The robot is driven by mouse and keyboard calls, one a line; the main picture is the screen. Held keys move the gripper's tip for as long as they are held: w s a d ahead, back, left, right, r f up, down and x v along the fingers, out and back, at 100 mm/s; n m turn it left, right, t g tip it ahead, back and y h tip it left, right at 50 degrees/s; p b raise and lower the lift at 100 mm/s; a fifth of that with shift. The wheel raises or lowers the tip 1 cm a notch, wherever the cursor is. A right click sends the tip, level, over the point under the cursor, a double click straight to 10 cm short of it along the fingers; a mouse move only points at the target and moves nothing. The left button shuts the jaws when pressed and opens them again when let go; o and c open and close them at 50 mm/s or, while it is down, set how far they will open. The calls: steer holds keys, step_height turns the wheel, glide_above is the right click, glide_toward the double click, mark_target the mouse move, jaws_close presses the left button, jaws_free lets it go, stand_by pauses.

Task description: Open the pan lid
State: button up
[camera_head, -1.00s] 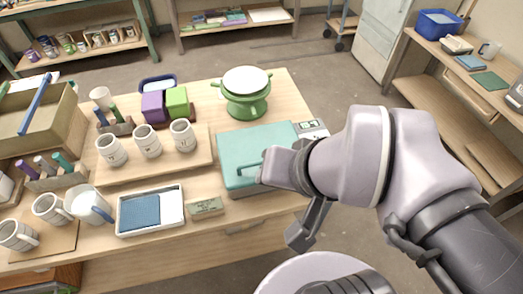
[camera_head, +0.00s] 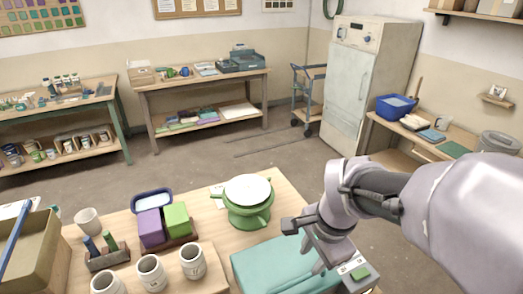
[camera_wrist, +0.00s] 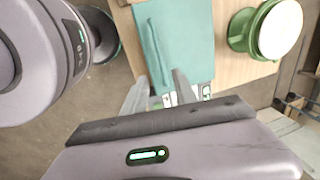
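A flat teal box with a lid (camera_head: 275,262) lies at the table's right front, its front part below the picture edge. In the wrist view the teal lid (camera_wrist: 188,45) shows a long bar handle (camera_wrist: 153,55) near its left side. A green pot (camera_head: 248,213) with a white round top stands behind the box; it also shows in the wrist view (camera_wrist: 243,28). My gripper (camera_head: 303,247) is over the right part of the box. In the wrist view its two fingers (camera_wrist: 160,76) are spread, empty, and appear near the handle's lower end. Contact cannot be told.
Purple (camera_head: 151,228) and green (camera_head: 176,218) blocks and several white cups (camera_head: 192,261) stand left of the pot. A tan crate (camera_head: 35,250) is at far left. A side bench with a blue tub (camera_head: 396,106) stands at right. Floor behind the table is clear.

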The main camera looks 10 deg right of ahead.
mark_target(299, 280)
steer(key=w+f+b, duration=0.1)
steer(key=f, duration=0.3)
steer(key=f+b, duration=0.2)
steer(key=f, duration=0.2)
steer(key=w+a+f+b, duration=0.1)
steer(key=f+b, duration=0.1)
steer(key=f, duration=0.3)
steer(key=shift+w, duration=0.3)
jaws_close()
stand_by(0.5)
